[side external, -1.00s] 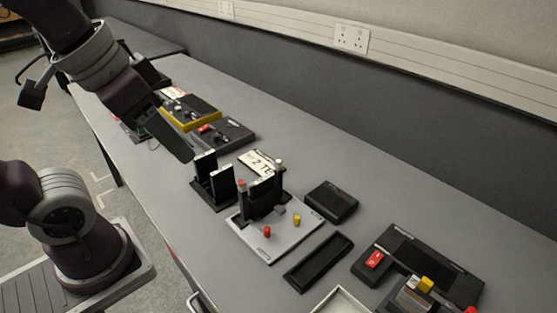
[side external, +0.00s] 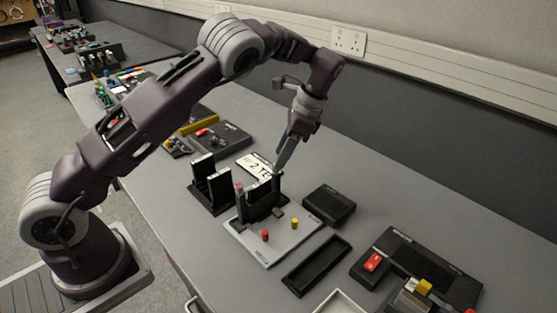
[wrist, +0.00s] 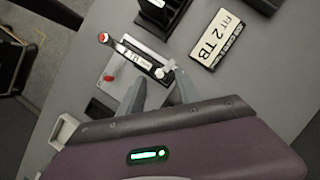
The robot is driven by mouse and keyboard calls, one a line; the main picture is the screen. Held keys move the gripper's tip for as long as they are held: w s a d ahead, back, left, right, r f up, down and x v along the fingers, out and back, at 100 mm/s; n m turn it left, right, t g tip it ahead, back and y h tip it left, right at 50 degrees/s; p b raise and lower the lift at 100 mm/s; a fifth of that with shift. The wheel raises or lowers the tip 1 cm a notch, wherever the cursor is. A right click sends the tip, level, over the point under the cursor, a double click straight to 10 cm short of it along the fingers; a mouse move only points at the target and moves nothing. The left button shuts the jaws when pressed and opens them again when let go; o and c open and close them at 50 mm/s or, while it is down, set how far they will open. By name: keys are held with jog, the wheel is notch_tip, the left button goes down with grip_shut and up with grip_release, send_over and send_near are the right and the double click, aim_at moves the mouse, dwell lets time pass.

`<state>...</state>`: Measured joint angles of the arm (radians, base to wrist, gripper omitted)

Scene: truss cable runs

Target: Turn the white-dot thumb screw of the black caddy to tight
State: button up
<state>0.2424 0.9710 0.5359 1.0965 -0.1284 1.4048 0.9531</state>
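The black caddy (side external: 262,207) stands on a light grey plate (side external: 268,248); a drive edge shows in its slot. One end has a red-topped thumb screw (side external: 239,187), also in the wrist view (wrist: 103,38). The other end has the white-dot thumb screw (wrist: 164,70). My gripper (side external: 278,170) points down at this white end. In the wrist view the two fingers (wrist: 160,82) are apart, with the white screw just beyond and between their tips. No contact is clear; the side view hides the gap between the fingers.
A "FIT 2 TB" card (wrist: 220,38) lies close beside the caddy. A black two-slot holder (side external: 211,185) stands to its left. Red (side external: 265,236) and yellow (side external: 294,223) pegs rise from the plate. A black box (side external: 328,205) and an empty black tray (side external: 317,265) lie right.

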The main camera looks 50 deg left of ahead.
jog(key=shift+x, duration=1.45)
grip_shut()
jog(key=shift+n, duration=0.3)
jog(key=n+h, duration=0.1)
jog(key=n, duration=0.3)
jog(key=shift+w+a+n+g+h, duration=0.1)
jog(key=shift+a+n+g+h, duration=0.05)
jog(key=shift+n+g+h, duration=0.25)
jog(key=n+h, duration=0.1)
jog(key=n, duration=0.3)
jog(key=shift+a+n+h, duration=0.1)
jog(key=shift+n+h, duration=0.2)
jog(key=shift+h, duration=0.1)
jog(key=n+h, duration=0.1)
jog(key=n, duration=0.1)
jog(key=n+h, duration=0.1)
jog(key=n, duration=0.2)
jog(key=shift+a, duration=0.15)
jog(key=shift+n+t+h, duration=0.35)
jog(key=shift+n, duration=0.85)
jog(key=shift+n+t+h, duration=0.35)
jog(key=shift+n, duration=0.85)
jog(key=shift+a, duration=0.1)
